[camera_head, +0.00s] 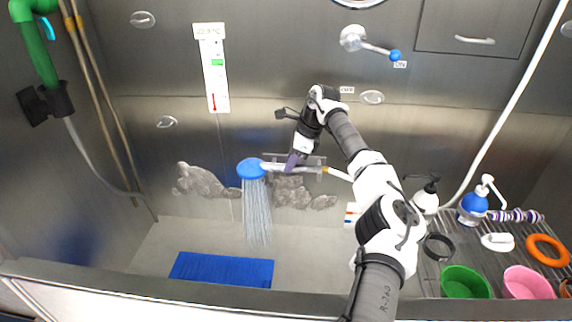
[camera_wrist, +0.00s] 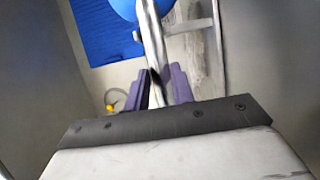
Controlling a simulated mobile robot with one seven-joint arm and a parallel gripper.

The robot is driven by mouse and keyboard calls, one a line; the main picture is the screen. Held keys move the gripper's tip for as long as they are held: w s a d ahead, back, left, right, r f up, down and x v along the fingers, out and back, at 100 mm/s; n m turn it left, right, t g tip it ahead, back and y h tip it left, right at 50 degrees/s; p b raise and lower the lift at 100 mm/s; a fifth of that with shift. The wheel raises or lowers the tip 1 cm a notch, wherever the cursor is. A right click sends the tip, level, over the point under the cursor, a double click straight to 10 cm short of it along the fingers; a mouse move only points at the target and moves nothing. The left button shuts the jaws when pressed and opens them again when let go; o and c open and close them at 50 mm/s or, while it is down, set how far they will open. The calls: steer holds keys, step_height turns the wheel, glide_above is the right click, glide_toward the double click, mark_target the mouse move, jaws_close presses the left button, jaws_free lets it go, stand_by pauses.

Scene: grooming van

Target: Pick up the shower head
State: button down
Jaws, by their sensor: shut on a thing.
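The shower head has a round blue face (camera_head: 252,168) and a pale handle, and water streams down from it in the head view. My gripper (camera_head: 293,163) is at the handle, to the right of the blue face, near the back wall. In the wrist view the purple fingers (camera_wrist: 165,88) are on either side of the silver handle (camera_wrist: 150,45), and part of the blue head (camera_wrist: 128,8) shows at the top edge. The gripper is shut on the handle. The head is level beside a wall bracket (camera_head: 315,160); whether it still touches the bracket is unclear.
A blue mat (camera_head: 222,269) lies on the tub floor below. A lever tap (camera_head: 372,44) is on the back wall. A rack at the right holds pump bottles (camera_head: 474,203), a green bowl (camera_head: 465,284), a pink bowl (camera_head: 527,283) and an orange ring (camera_head: 547,250). The tub's front rim (camera_head: 180,293) crosses the foreground.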

step_height(320, 180, up, 25)
steer(key=p, duration=0.6)
steer(key=shift+f+p, duration=0.15)
steer(key=shift+p, duration=0.2)
steer(key=shift+f+b, duration=0.2)
steer(key=shift+b, duration=0.2)
